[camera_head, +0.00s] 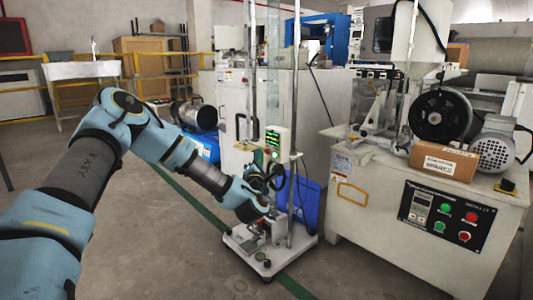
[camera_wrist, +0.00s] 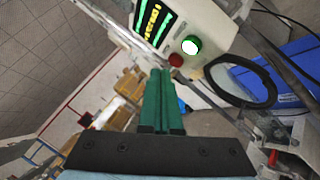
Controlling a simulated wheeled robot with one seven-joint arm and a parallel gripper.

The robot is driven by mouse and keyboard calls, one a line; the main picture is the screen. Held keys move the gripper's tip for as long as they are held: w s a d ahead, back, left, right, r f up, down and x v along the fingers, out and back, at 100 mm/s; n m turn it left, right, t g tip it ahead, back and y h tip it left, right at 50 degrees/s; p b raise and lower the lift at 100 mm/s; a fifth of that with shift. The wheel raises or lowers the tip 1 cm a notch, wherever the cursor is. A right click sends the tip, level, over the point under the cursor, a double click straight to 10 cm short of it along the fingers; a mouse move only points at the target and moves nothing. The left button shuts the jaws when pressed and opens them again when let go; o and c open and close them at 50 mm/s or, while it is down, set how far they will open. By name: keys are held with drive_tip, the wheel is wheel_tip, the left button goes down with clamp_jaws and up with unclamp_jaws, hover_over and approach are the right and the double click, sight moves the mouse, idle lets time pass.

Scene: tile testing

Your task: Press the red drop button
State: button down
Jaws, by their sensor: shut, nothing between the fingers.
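The drop tester's control box (camera_head: 278,143) is pale, with a green-lit display, and hangs on the upright posts. In the wrist view the box (camera_wrist: 198,22) fills the top middle. Its red button (camera_wrist: 176,60) is a small round cap on the lower face, beside a white button with a green ring (camera_wrist: 190,46). My gripper (camera_wrist: 160,72) has its green fingers together, with nothing between them. The fingertips appear just left of and below the red button; I cannot tell whether they touch it. In the head view the gripper is at the box's underside, partly hidden by my wrist.
A black cable loop (camera_wrist: 243,82) hangs right of the box. The tester's white base (camera_head: 268,250) stands on the floor below. A blue bin (camera_head: 305,203) is behind it. A bench (camera_head: 385,215) at right carries a motor, an orange-brown box and a panel with other red and green buttons (camera_head: 447,215).

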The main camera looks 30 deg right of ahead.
drive_tip(key=shift+s+a+p, duration=0.25)
drive_tip(key=shift+a, duration=1)
drive_tip(key=shift+s+a+p, duration=0.2)
drive_tip(key=shift+s+a, duration=0.05)
drive_tip(key=shift+a, duration=0.95)
